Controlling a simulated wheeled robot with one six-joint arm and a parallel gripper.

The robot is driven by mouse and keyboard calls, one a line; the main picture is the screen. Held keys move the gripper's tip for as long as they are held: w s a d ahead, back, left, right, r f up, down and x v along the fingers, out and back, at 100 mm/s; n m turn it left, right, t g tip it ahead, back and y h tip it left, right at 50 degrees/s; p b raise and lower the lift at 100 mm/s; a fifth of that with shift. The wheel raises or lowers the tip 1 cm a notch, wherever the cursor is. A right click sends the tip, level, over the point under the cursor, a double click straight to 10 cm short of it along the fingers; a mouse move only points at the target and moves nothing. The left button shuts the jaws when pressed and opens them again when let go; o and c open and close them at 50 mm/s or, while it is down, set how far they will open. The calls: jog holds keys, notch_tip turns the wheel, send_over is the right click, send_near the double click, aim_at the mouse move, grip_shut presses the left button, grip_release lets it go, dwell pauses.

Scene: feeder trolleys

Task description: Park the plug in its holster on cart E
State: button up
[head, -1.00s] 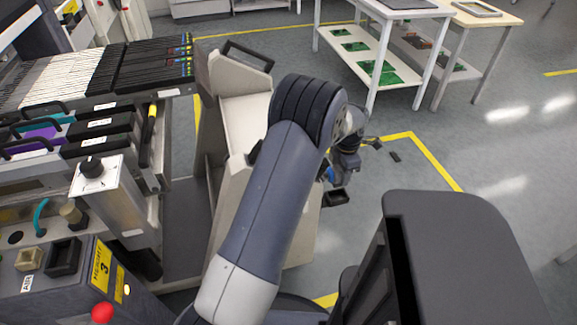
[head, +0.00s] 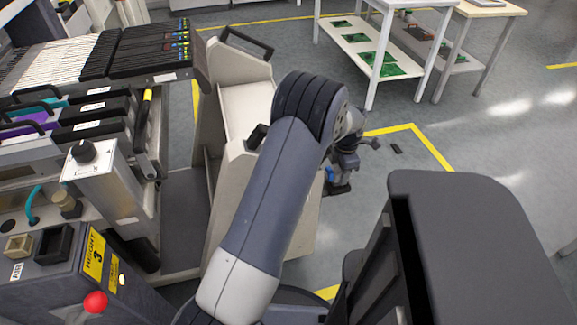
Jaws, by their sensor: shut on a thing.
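My gripper (head: 338,188) is low at the centre, past my bent arm and right of the beige cart body. On the left is a feeder trolley with a grey panel marked "HEIGHT 3" (head: 95,255). The panel carries a black square socket (head: 53,243) and a smaller beige one (head: 18,247) near an "AIR" label. No letter E shows, and I cannot tell which part is the holster.
A beige cart side with a black handle (head: 247,42) stands between the feeders (head: 150,55) and my arm. White tables (head: 385,10) stand behind. Open floor lies to the right.

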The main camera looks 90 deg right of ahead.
jog(key=shift+f+b, duration=0.7)
jog(key=shift+f, duration=0.45)
dwell(0.7)
jog(key=o, duration=1.4)
notch_tip(320, 180, up, 11)
jog(key=shift+f+p, duration=0.1)
jog(key=shift+p, duration=0.75)
jog(key=shift+f, duration=0.1)
notch_tip(320, 180, down, 11)
jog(key=shift+r+b, duration=0.2)
jog(key=shift+b, duration=0.7)
jog(key=shift+r, duration=0.2)
